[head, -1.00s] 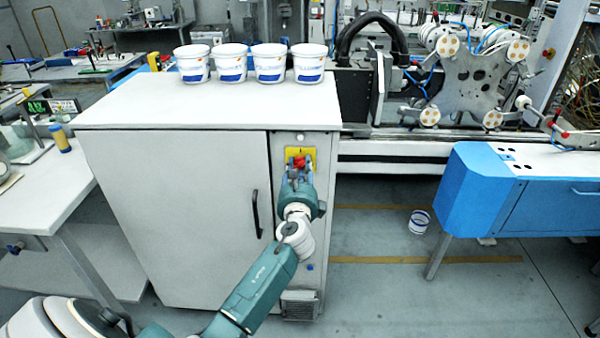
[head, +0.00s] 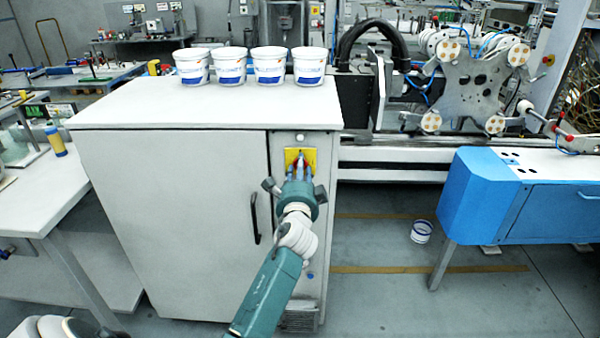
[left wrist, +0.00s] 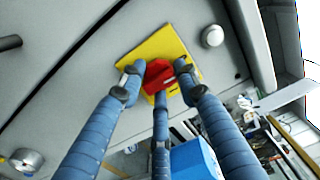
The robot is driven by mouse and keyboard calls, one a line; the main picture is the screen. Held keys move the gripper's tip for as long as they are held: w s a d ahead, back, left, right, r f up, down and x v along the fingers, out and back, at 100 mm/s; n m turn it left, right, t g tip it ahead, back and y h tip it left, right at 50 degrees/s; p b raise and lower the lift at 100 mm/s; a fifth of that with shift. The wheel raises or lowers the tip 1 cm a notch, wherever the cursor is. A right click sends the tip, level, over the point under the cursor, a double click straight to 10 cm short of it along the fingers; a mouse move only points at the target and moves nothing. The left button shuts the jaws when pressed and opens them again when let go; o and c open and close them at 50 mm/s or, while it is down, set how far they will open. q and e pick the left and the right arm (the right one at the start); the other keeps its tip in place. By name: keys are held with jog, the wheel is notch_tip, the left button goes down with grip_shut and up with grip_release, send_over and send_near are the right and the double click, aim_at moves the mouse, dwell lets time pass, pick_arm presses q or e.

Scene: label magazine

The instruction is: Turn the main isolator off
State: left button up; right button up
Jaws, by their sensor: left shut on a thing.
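The main isolator is a red knob (left wrist: 160,74) on a yellow plate (left wrist: 133,56), on the narrow right-hand front panel of a grey cabinet. In the head view the yellow plate (head: 310,155) shows above my left gripper (head: 301,168), which hides most of the knob. In the left wrist view the blue fingers of my left gripper (left wrist: 156,78) are shut on the red knob, with fingertips at both its sides. The plate looks tilted in that view. The knob's exact setting and any position marks cannot be read. My right gripper is not in view.
The cabinet (head: 170,210) has a dark door handle (head: 255,217) just left of my arm. Several white tubs (head: 228,66) stand on its top. A blue machine housing (head: 480,195) stands to the right.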

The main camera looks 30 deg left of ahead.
pick_arm(q)
jog(key=shift+f+n, duration=0.1)
jog(key=shift+n, duration=0.4)
jog(key=o, duration=1.2)
jog(key=shift+s, duration=0.1)
jog(key=v, duration=1.2)
